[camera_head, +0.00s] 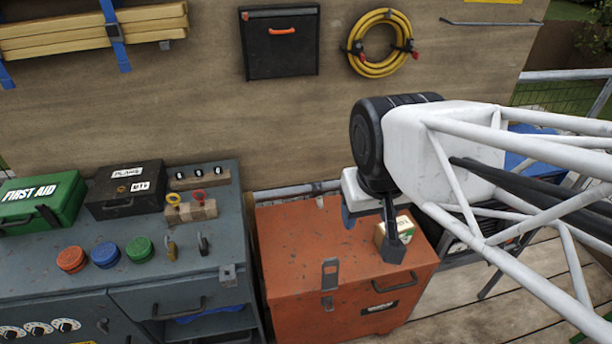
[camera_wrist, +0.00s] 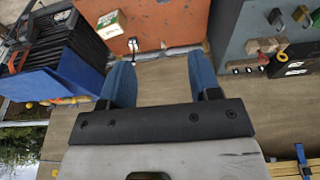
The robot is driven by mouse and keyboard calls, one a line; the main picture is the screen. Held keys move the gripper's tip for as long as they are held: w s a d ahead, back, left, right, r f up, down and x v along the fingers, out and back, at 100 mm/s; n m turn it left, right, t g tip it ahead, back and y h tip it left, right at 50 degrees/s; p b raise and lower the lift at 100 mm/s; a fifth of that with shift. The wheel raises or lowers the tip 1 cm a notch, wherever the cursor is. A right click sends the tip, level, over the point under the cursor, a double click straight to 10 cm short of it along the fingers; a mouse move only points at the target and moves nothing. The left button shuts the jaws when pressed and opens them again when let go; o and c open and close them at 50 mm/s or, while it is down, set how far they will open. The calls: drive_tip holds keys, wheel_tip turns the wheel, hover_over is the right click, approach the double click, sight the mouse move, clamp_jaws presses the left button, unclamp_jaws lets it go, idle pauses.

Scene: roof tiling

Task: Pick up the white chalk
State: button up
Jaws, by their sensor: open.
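I cannot make out the white chalk for certain in either view. My gripper (camera_head: 370,225) is over the back part of the orange chest (camera_head: 300,245) in the head view. In the wrist view my gripper (camera_wrist: 162,70) has two blue fingers wide apart with nothing between them. A small box with a pale label (camera_head: 395,232) is on the chest lid, partly hidden behind a dark finger. The box also shows in the wrist view (camera_wrist: 110,22). A small black-and-white item (camera_wrist: 133,43) lies near the chest's edge there, too small to identify.
A grey cabinet (camera_head: 120,265) stands left of the chest. It carries a green first aid box (camera_head: 40,200), a black box (camera_head: 125,190), coloured round lids (camera_head: 105,255) and padlocks (camera_head: 203,244). A wooden wall with a yellow hose coil (camera_head: 380,72) is behind. The chest lid's left part is clear.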

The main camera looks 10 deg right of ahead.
drive_tip(key=w+d+f+n+g+h, duration=0.1)
drive_tip(key=w+d+f+n+h, duration=0.15)
drive_tip(key=w, duration=0.45)
drive_tip(key=w+d+f+n+g+h, duration=0.1)
drive_tip(key=w+f+n+g+h, duration=0.15)
drive_tip(key=w, duration=0.55)
drive_tip(key=n+t+h, duration=0.2)
drive_tip(key=n+h, duration=0.4)
drive_tip(key=n, duration=0.6)
hover_over(318, 199)
drive_tip(key=s+a, duration=0.1)
drive_tip(key=s, duration=0.8)
wheel_tip(318, 199, down, 23)
drive_tip(key=w+a+f+n+t, duration=0.1)
drive_tip(key=w+f+n, duration=0.1)
drive_tip(key=f, duration=0.3)
drive_tip(key=w+a+f+n+t+h, duration=0.1)
drive_tip(key=w+f+n, duration=0.1)
drive_tip(key=f, duration=0.3)
drive_tip(key=w+a+f+n+t, duration=0.1)
drive_tip(key=w+f+n, duration=0.1)
drive_tip(key=f, duration=0.4)
drive_tip(key=shift+w+a+t+h, duration=0.2)
drive_tip(key=shift+w+t+h, duration=0.1)
drive_tip(key=shift+w, duration=0.45)
drive_tip(key=shift+d, duration=0.1)
drive_tip(key=shift+x, duration=1.2)
drive_tip(key=shift+x, duration=2.6)
